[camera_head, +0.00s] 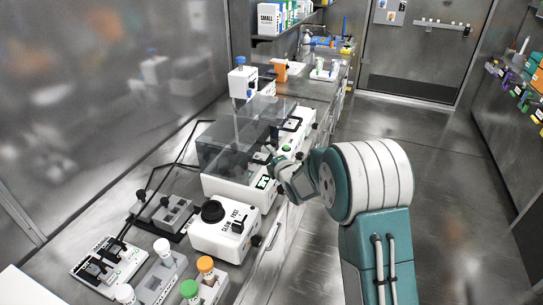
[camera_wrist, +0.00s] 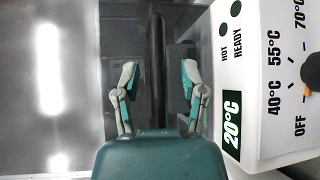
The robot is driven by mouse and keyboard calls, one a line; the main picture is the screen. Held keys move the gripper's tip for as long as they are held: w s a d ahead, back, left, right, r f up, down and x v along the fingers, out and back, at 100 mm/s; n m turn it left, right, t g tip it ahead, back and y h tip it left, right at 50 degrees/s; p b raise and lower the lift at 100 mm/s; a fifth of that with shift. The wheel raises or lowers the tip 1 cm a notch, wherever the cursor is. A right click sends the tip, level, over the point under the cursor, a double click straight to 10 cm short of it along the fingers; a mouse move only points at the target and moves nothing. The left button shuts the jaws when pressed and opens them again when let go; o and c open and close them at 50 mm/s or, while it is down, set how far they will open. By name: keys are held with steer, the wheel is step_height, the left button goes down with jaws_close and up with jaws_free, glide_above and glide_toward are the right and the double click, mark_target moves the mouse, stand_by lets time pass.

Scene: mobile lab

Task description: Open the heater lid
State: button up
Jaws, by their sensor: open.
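The heater (camera_head: 228,188) is a white box on the left bench with a smoky see-through lid (camera_head: 222,150), which looks closed. Its front panel (camera_wrist: 245,120) shows in the wrist view with a 20°C display, HOT and READY marks and a temperature dial at the right edge. My gripper (camera_head: 273,158) is at the heater's front side. In the wrist view my gripper (camera_wrist: 158,78) is open, with a dark bar (camera_wrist: 157,60), seemingly the lid handle, between its fingers. I see a gap on both sides of the bar. My arm partly hides the heater's right end.
A white device with a black knob (camera_head: 212,211) stands nearer on the bench. Tube racks with orange and green caps (camera_head: 205,264) are in front of it. Another white device with a clear lid and dark handle (camera_head: 292,124) stands just behind. The floor to the right (camera_head: 450,180) is clear.

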jaws_close()
stand_by(0.3)
